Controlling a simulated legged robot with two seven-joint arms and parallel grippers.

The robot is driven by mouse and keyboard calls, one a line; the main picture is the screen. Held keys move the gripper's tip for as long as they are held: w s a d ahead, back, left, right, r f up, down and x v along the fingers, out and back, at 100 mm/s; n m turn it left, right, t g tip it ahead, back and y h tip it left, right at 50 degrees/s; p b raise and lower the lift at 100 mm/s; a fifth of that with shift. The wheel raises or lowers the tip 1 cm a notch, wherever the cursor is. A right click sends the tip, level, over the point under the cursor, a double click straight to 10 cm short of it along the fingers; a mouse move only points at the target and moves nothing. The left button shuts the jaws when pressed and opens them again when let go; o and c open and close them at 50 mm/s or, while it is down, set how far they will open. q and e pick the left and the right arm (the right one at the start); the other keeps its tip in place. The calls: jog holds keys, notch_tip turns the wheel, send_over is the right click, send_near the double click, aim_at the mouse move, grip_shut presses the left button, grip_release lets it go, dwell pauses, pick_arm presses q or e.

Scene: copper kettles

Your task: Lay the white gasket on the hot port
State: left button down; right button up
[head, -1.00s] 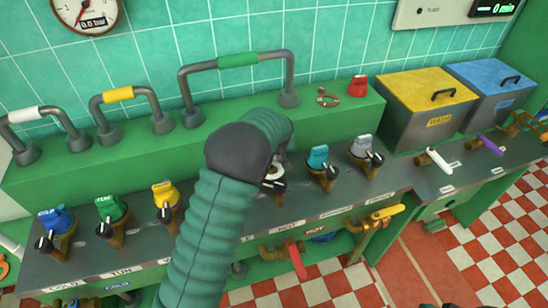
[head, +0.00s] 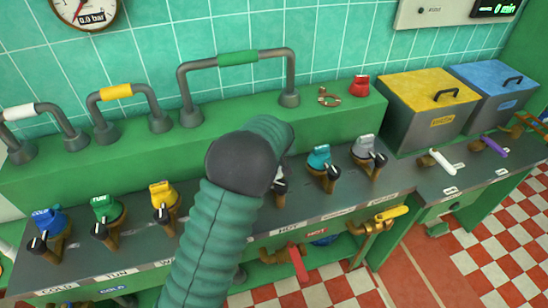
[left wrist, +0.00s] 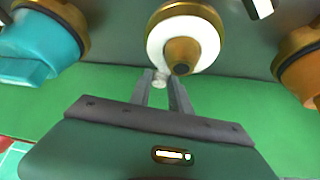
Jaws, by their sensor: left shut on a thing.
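The white gasket (left wrist: 158,40) is a flat ring over the brass hot port (left wrist: 193,7) in the left wrist view. Brass shows through its hole and around its outer edge. My left gripper (left wrist: 165,82) is shut on a small pale tab at the gasket's edge. I cannot tell whether the gasket touches the port all round. In the head view my green left arm hides the gripper and most of the port, behind the HOT label (head: 288,228). My right gripper is not in view.
A grey-capped valve (head: 366,148) stands farther right. Behind is a raised green ledge with pipe handles, a copper-coloured item (head: 328,97) and a red item (head: 360,86).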

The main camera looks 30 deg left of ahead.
pick_arm(q)
jog(key=shift+w, duration=0.1)
jog(key=c, duration=1.5)
grip_release()
jog(key=o, duration=0.4)
jog(key=shift+w+a+f, duration=0.15)
jog(key=shift+a+f, duration=0.05)
jog(key=shift+f, duration=0.1)
jog(key=shift+r, duration=0.15)
jog(key=p+v, duration=0.1)
jog(key=v, duration=1.5)
jog(key=shift+s+r, duration=0.2)
jog(key=shift+s, duration=0.1)
